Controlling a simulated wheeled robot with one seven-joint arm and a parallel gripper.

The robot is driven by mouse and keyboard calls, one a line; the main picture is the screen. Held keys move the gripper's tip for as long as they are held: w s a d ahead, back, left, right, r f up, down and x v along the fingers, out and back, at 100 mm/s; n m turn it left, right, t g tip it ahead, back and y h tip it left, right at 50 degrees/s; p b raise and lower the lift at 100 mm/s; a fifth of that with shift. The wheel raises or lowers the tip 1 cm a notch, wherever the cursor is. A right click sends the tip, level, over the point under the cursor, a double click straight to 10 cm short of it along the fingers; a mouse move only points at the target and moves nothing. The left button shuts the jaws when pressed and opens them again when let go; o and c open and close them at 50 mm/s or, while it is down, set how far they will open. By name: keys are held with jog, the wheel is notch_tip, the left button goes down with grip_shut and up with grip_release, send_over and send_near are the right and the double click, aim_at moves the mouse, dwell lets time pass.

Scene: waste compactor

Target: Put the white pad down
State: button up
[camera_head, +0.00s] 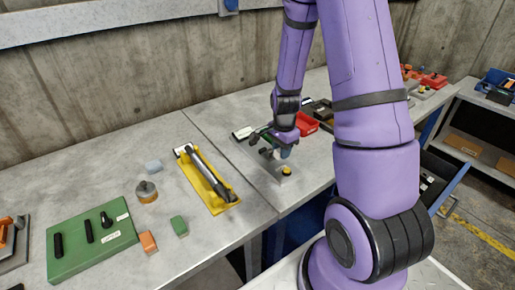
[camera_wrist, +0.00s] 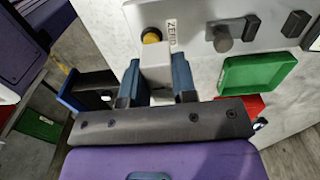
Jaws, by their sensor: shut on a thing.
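The white pad (camera_wrist: 155,55) is a small pale block between the two blue fingertips of my gripper (camera_wrist: 156,80) in the wrist view. My gripper is shut on it. In the head view my gripper (camera_head: 275,146) is over the right-hand bench, with the pad mostly hidden by the fingers. A yellow button (camera_wrist: 151,36) shows just beyond the pad in the wrist view, beside a "ZERO" label (camera_wrist: 171,35). In the head view the yellow button (camera_head: 287,171) is on a grey plate just below my gripper. I cannot tell whether the pad touches the plate.
A green tray (camera_wrist: 258,70) and a grey knob (camera_wrist: 223,40) are nearby in the wrist view. A red bin (camera_head: 306,124) is behind my gripper. On the left bench are a yellow tray (camera_head: 226,203), a green panel (camera_head: 95,255) and small blocks. An open drawer (camera_head: 441,183) is right.

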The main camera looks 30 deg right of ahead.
jog(key=w, duration=0.5)
jog(key=w+f, duration=0.1)
jog(key=w, duration=0.4)
jog(key=w+d, duration=0.1)
jog(key=w, duration=0.4)
jog(key=shift+w+f, duration=0.25)
jog(key=shift+w, duration=0.05)
jog(key=shift+f, duration=1.75)
jog(key=shift+f, duration=0.6)
jog(key=o, duration=0.9)
jog(key=shift+o, duration=0.2)
